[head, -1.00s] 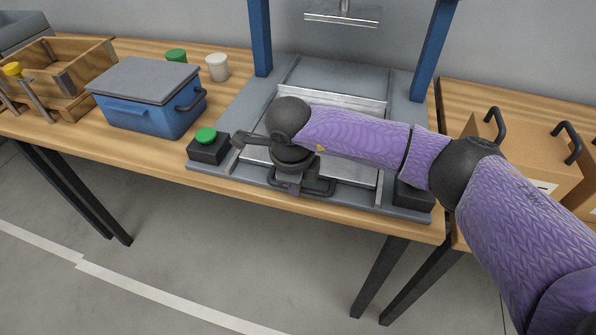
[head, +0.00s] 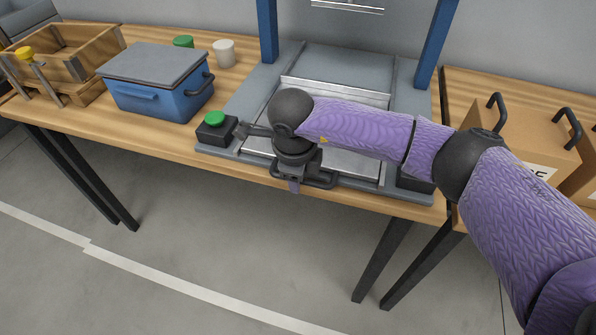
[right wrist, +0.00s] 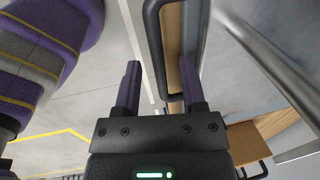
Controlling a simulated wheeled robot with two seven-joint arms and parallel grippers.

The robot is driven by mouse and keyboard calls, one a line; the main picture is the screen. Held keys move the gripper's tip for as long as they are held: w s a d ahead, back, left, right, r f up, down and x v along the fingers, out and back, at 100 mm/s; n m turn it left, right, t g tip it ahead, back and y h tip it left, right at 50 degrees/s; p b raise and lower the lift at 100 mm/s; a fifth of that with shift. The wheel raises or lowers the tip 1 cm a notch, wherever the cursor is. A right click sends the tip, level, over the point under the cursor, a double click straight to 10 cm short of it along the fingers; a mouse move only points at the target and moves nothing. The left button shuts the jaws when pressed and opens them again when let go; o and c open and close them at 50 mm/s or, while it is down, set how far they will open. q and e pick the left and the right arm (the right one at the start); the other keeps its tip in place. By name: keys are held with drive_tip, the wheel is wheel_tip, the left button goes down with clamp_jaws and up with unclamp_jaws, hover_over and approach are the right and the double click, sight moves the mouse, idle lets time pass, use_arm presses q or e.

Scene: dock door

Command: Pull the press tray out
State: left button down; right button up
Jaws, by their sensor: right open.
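The press tray (head: 352,163) is a flat metal plate lying in the press bed between its rails. Its dark bar handle (head: 322,182) projects from the front, near the table edge. My right gripper (head: 294,184) is at the left part of this handle, pointing down, and its wrist hides part of the tray. In the right wrist view the gripper (right wrist: 160,78) has its two purple fingers apart. The dark handle (right wrist: 156,45) shows ahead, its near end in the gap between them; I cannot tell whether it touches either finger. My left gripper is not in view.
The press has blue posts (head: 430,45) and a green button (head: 214,118) on a dark box at its left front. A blue lidded box (head: 150,97), cups and a wooden crate (head: 90,55) stand left. A cardboard box (head: 520,150) stands right. The floor in front is clear.

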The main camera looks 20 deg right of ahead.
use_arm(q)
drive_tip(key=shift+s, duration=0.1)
use_arm(e)
drive_tip(key=shift+r, duration=0.4)
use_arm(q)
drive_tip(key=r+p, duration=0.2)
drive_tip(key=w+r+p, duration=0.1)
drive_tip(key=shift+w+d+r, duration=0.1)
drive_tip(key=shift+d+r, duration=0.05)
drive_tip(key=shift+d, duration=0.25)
use_arm(e)
wheel_tip(320, 180, up, 9)
drive_tip(key=s+a, duration=0.1)
drive_tip(key=shift+s, duration=0.3)
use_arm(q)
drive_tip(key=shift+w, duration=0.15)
